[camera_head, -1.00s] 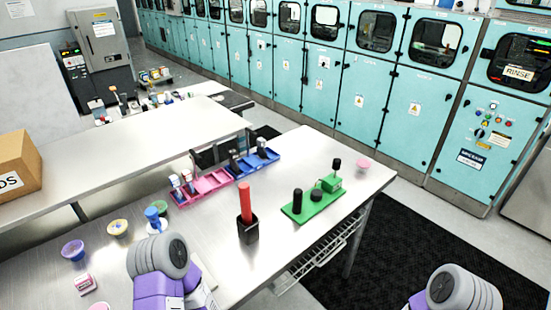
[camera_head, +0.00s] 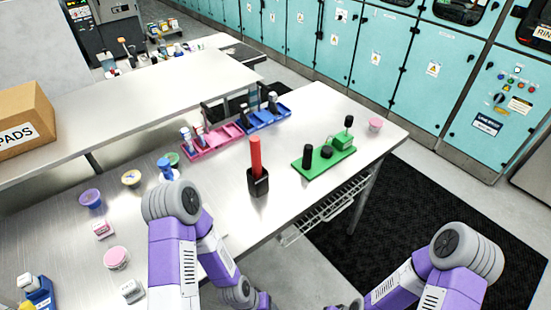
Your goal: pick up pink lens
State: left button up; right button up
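A small pink round piece (camera_head: 375,125) sits at the far right corner of the steel table (camera_head: 215,215), beyond the green fixture. A second pink round piece (camera_head: 116,258), with a pale lower part, sits at the left of the table. I cannot tell for certain which of them is the pink lens. My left arm reaches over the table's front and my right arm is low at the right, off the table. I cannot make out the fingers of either gripper in this view.
A green fixture (camera_head: 312,171) with black knobs and a black holder (camera_head: 258,184) with a red rod stand mid-table. Pink (camera_head: 214,142) and blue (camera_head: 263,121) trays lie behind. Purple (camera_head: 90,199) and yellow (camera_head: 131,178) cups stand left.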

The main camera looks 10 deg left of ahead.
aim_at(374, 122)
jog(key=z, duration=1.65)
jog(key=i, duration=2.1)
jog(key=u, duration=3.1)
